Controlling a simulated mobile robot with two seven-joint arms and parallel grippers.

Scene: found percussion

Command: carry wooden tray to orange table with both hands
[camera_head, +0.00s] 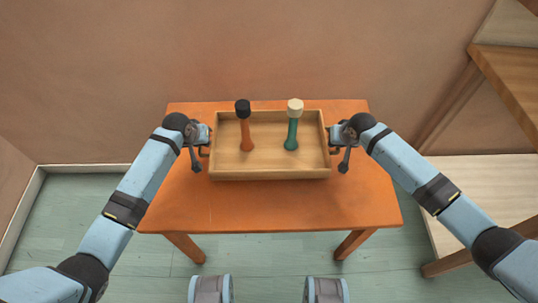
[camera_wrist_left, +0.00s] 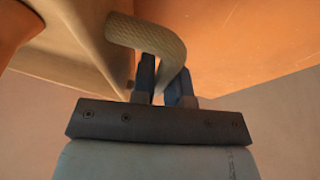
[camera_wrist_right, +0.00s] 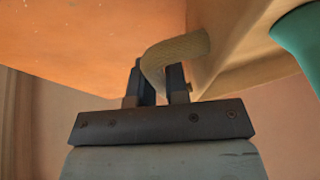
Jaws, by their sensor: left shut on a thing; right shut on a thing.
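The wooden tray (camera_head: 270,173) is a shallow light-brown box with a handle on each short side. It is at or just above the far half of the orange table (camera_head: 270,208); I cannot tell whether it touches. My left gripper (camera_head: 208,143) is shut on the tray's left handle, a curved bar (camera_wrist_left: 150,35) in the left wrist view. My right gripper (camera_head: 332,142) is shut on the right handle (camera_wrist_right: 178,48), seen in the right wrist view. The tray looks level.
In the tray stand an orange bottle-like object (camera_head: 246,133) with a black top and a teal one (camera_head: 291,134) with a cream top. A wall (camera_head: 270,50) is behind the table. Wooden shelving (camera_head: 500,190) stands at the right. The table's near half is clear.

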